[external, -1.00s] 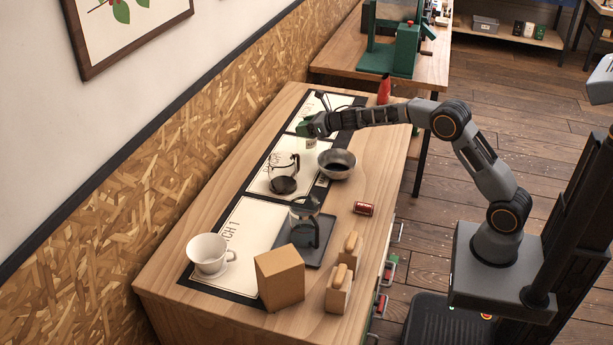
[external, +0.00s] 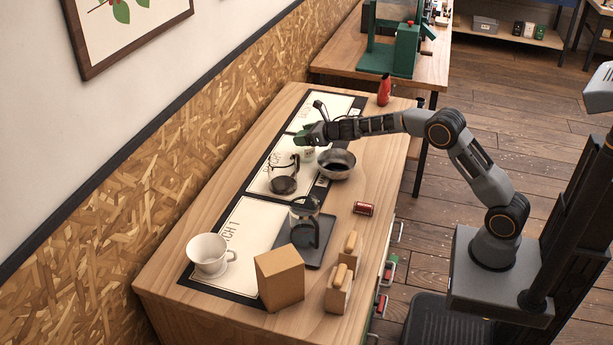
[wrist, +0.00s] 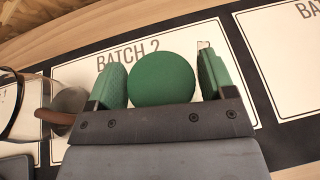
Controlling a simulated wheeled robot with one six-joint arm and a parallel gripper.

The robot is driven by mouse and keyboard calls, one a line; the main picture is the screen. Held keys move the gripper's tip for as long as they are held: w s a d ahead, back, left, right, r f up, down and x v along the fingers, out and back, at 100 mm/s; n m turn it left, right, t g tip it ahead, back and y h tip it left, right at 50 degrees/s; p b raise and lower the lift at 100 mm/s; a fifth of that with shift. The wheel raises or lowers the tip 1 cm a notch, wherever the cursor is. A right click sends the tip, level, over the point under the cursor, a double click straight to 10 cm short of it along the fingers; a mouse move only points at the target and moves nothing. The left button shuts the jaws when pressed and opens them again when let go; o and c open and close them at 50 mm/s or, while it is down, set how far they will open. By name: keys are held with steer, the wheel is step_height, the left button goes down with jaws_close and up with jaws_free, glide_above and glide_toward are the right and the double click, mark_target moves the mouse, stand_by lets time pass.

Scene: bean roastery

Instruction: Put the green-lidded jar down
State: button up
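The green-lidded jar (external: 308,154) hangs below my gripper (external: 308,134) at the far end of the BATCH 2 card (external: 262,184). In the wrist view, its round green lid (wrist: 162,79) sits between the two green finger pads of my gripper (wrist: 163,78). The pads lie close against the lid on both sides, so my gripper looks shut on the jar. The BATCH 2 card (wrist: 82,80) shows beneath and around it. The lid hides the jar's body in the wrist view. I cannot tell whether the jar's base touches the card.
A glass carafe (external: 284,172) stands on the same card, and a dark bowl (external: 337,164) is close to the jar's right. The far card (external: 335,103) looks mostly clear.

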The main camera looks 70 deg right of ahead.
steer(key=shift+o, duration=1)
steer(key=shift+r, duration=0.2)
steer(key=s+a+r+m+g+h+b, duration=0.1)
steer(key=s+a+r+m, duration=0.2)
steer(key=s+m, duration=0.45)
steer(key=s+a+r+m+g+h+b, duration=0.1)
steer(key=s+a+r+m+b, duration=0.2)
steer(key=s, duration=0.8)
steer(key=s+a+f+m+g+y, duration=0.1)
steer(key=s+a+f+m+g, duration=0.1)
steer(key=s+a+m, duration=0.3)
steer(key=s+a+f+m+g+y, duration=0.1)
steer(key=s+a+f+m+g, duration=0.2)
steer(key=s+m, duration=0.8)
steer(key=s+a+f+m+g+y+p, duration=0.1)
steer(key=s+a+f+m+g+y, duration=0.1)
steer(key=s+a+m, duration=0.5)
steer(key=s+m+g, duration=0.1)
steer(key=s, duration=0.1)
steer(key=shift+s+f, duration=0.35)
steer(key=shift+s, duration=0.05)
steer(key=shift+a, duration=0.1)
